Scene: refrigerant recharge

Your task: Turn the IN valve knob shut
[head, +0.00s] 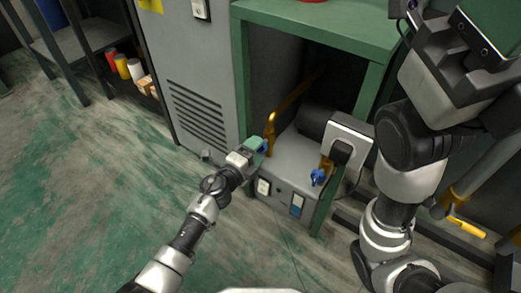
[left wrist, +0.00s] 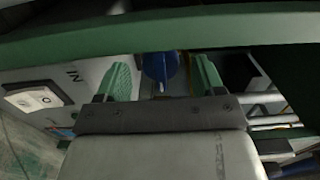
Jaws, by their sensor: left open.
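The blue IN valve knob shows in the left wrist view (left wrist: 159,67), beside the "IN" label (left wrist: 72,74) on the machine's pale face. In the head view it is a small blue patch (head: 265,146) at the tip of my left gripper, mostly hidden. My left gripper (head: 257,145) is open; its green fingertips (left wrist: 162,78) stand on either side of the knob, with gaps visible. A second blue knob (head: 318,177) is on the right of the grey machine (head: 297,160). My right arm fills the right side; its finger state is unclear.
A grey cabinet (head: 190,70) is to the left. The floor at left is open.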

